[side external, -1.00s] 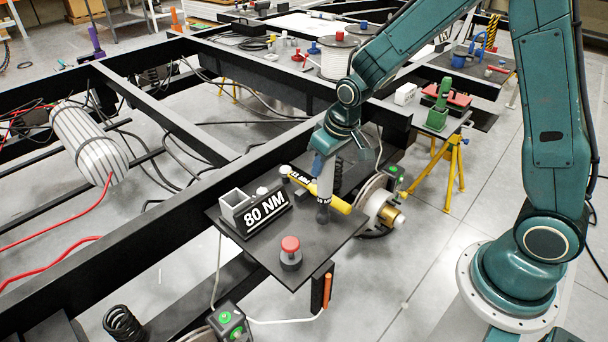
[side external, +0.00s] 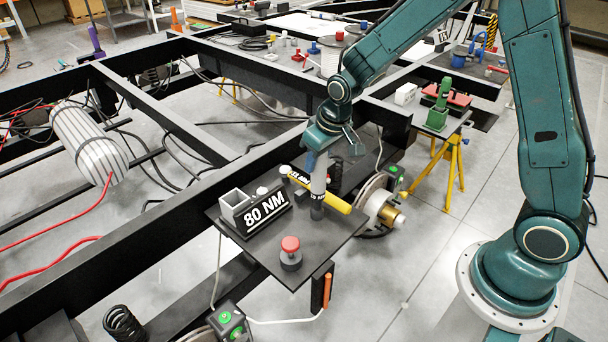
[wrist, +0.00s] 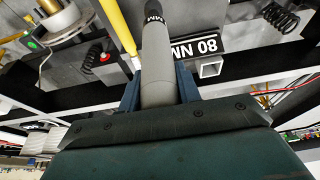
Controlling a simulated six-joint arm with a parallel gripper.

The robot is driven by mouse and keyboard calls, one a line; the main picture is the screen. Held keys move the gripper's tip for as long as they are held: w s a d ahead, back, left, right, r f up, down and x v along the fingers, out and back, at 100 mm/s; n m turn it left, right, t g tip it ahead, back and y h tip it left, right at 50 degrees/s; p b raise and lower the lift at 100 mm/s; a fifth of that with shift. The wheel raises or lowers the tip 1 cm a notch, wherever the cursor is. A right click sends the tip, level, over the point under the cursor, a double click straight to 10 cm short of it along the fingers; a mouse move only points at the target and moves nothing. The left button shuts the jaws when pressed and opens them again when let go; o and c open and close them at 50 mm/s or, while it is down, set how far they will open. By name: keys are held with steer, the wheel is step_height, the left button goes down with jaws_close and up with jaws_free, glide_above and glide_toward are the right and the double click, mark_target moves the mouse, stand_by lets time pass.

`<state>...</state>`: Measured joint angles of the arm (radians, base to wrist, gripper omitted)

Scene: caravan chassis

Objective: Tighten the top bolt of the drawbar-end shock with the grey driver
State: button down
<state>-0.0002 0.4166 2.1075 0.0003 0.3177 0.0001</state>
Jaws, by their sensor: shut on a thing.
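My gripper (side external: 316,152) is shut on the grey driver (side external: 318,185), held upright with its dark lower end low over the black tool shelf; whether it touches the shelf I cannot tell. In the wrist view the driver (wrist: 157,55) stands between my blue fingers (wrist: 158,90), a dark lettered band near its far end. Coil-spring shocks show in the side view, one at the lower left (side external: 123,322) and another partly hidden behind the driver (side external: 335,175). I cannot tell which is the drawbar-end shock; no top bolt is clear.
The black shelf (side external: 275,270) carries the 80 NM block with a square holder (side external: 262,212), a yellow-handled tool (side external: 335,201) right beside the driver and a red-capped item (side external: 290,254). A black chassis rail (side external: 150,232) runs behind. A brake hub (side external: 385,212) stands to the right.

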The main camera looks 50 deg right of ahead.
steer(key=shift+s, duration=2.1)
steer(key=w, duration=0.5)
steer(key=shift+w, duration=0.1)
